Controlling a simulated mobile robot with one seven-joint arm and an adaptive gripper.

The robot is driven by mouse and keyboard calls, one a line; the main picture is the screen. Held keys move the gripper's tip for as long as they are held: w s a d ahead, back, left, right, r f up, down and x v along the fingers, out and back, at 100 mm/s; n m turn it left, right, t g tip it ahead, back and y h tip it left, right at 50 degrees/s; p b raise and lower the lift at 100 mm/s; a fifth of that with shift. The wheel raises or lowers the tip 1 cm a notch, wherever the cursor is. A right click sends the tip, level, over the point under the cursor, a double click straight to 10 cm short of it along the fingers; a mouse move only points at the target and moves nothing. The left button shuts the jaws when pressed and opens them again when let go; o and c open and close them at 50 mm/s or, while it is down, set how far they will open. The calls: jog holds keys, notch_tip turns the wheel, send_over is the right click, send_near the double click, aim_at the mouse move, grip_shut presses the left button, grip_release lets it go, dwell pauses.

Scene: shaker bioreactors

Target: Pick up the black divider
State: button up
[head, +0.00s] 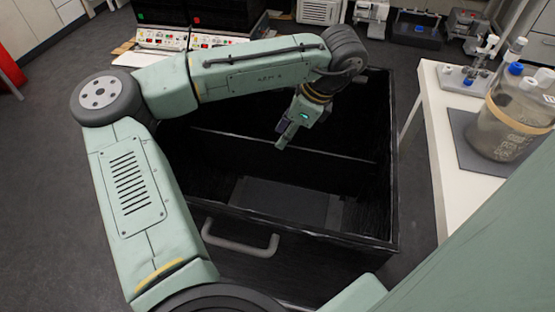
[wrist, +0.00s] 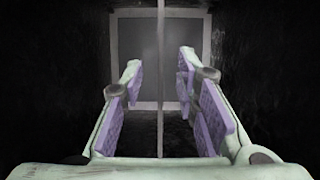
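The black divider (head: 345,158) stands upright across the inside of a large black open drawer (head: 391,190). In the head view its thin pale top edge runs from left to right. My gripper (head: 282,137) reaches down into the drawer close to that edge. In the wrist view my gripper (wrist: 159,75) is open, with purple pads on its fingers. The divider's edge (wrist: 160,110) shows as a thin line between the two fingers, with a gap on both sides. How deep the fingers reach beside it is hard to tell.
A dark grey panel (head: 285,203) lies in the drawer's front compartment. The drawer has a grey front handle (head: 240,244). A white table (head: 437,140) at the right holds a bioreactor vessel (head: 510,118). Lab equipment stands at the back. The floor at left is clear.

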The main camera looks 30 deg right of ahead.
jog(key=p, duration=0.1)
send_over(278, 164)
notch_tip(278, 164, down, 6)
jog(key=shift+w+r, duration=0.15)
jog(key=shift+r, duration=0.05)
jog(key=shift+c, duration=0.3)
grip_shut()
